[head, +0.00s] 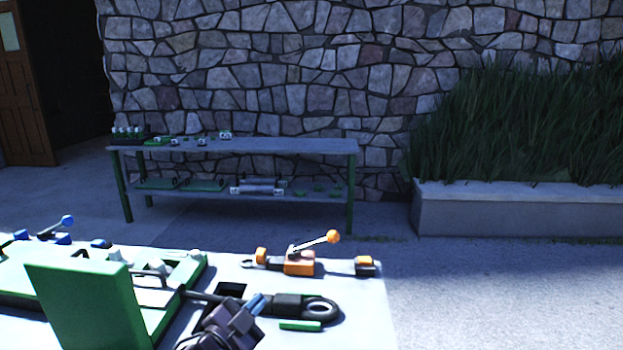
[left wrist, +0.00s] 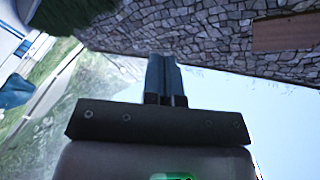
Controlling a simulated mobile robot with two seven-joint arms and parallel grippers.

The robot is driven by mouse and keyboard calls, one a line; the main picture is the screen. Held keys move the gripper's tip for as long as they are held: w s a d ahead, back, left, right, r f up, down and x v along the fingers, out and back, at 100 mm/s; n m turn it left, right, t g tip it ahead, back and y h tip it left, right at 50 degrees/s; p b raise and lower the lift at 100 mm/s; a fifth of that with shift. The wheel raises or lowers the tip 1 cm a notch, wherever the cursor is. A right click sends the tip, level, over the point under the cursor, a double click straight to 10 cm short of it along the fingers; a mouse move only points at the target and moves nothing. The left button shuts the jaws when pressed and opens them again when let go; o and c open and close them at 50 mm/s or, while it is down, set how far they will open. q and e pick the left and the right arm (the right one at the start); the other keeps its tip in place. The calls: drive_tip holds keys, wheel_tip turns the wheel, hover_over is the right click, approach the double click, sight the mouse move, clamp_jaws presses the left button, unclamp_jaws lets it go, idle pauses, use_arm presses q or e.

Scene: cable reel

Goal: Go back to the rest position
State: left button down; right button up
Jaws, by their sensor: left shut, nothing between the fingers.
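My left gripper (head: 260,302) is at the bottom of the head view, low over the white table (head: 365,325). Its bluish fingers are together and hold nothing. In the left wrist view the closed fingers (left wrist: 163,80) point up the picture toward the stone wall. A black cable end with a ring (head: 318,309) lies on the table just right of the fingertips; in the head view I cannot tell whether they touch. My right gripper is not in view.
A green upright panel (head: 90,305) and a green-framed fixture stand at the left. An orange-handled clamp (head: 300,262) and a small orange-black block (head: 365,266) sit behind the ring. A green strip (head: 300,325) lies in front. A shelf bench (head: 270,146) and planter (head: 510,210) stand farther back.

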use_arm(q)
drive_tip(key=s+a+f+n+y, duration=0.1)
drive_tip(key=s+f, duration=0.1)
drive_tip(key=s+a+f+n+y, duration=0.1)
drive_tip(key=s+a+f+n, duration=0.1)
drive_tip(key=s+a+f+n+y, duration=0.1)
drive_tip(key=s+a+f+n, duration=0.1)
drive_tip(key=shift+s+a+f+g, duration=0.1)
drive_tip(key=shift+s+f+g, duration=0.05)
drive_tip(key=shift+s+g, duration=0.2)
drive_tip(key=s+a+f+n+g+y, duration=0.1)
drive_tip(key=s+a+f+n+y, duration=0.1)
drive_tip(key=s+f, duration=0.3)
drive_tip(key=s+a+f+n+g+y+p, duration=0.1)
drive_tip(key=s+a+f, duration=0.4)
drive_tip(key=s, duration=0.7)
drive_tip(key=s+a+f+n+g+y+p, duration=0.1)
drive_tip(key=s+a+f+n, duration=0.3)
drive_tip(key=s, duration=0.4)
drive_tip(key=shift+s+f+g+y, duration=0.4)
drive_tip(key=shift+f+g+y, duration=0.35)
drive_tip(key=shift+g+y, duration=0.15)
drive_tip(key=shift+a, duration=0.1)
